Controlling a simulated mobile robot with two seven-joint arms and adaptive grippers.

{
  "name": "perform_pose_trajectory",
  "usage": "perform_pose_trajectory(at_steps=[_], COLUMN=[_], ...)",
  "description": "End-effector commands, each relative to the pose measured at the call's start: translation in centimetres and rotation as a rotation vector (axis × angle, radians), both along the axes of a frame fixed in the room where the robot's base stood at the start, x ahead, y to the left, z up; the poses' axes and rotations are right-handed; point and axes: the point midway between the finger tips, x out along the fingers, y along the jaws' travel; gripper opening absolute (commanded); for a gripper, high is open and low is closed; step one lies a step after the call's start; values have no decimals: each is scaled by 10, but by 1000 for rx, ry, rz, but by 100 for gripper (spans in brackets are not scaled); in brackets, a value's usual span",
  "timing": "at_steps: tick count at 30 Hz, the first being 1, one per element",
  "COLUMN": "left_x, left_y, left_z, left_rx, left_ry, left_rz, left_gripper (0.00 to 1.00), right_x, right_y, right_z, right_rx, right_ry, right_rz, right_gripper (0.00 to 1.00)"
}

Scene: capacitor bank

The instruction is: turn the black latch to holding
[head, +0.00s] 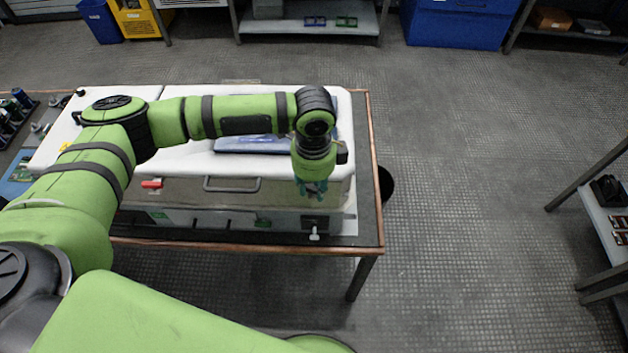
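A white and grey cabinet (185,192) lies on the table, its front panel facing me. A dark block (314,221) sits near the right end of its front, with a small white T-shaped handle (314,236) just below. I cannot tell for sure which dark part is the black latch, or its setting. My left gripper (313,191) reaches over the cabinet from the left and points down at the right end of the front, just above the dark block. Its fingertips are small and blurred; their opening and any contact are unclear. My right gripper is not in view.
A red latch (152,183) and a grey bar handle (232,185) are on the cabinet front. A blue object (254,145) lies on its white top. The wood-edged table (371,200) ends just right of the cabinet. A black bin (386,184) stands beyond; floor right is clear.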

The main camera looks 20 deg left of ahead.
Motion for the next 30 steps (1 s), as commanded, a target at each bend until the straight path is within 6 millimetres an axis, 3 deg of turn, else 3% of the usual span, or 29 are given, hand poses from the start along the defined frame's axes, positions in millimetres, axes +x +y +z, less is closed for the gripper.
perform_pose_trajectory(at_steps=[7, 8, 10, 22, 30], left_x=[0, 0, 0, 0, 0], left_y=[-1, -1, -1, -1, 0], left_z=[-2, -2, -2, -2, -1], left_rx=[-1, -1, -1, -1, -2], left_ry=[-1, -1, -1, -1, -2], left_rz=[-1, -1, -1, -33, -186], left_gripper=[31, 27, 0, 0, 0], right_x=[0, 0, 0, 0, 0], right_y=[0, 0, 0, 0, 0], right_z=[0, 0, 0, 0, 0], right_rx=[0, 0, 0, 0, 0], right_ry=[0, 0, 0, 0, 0], right_rz=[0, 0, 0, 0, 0], right_gripper=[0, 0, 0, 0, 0])
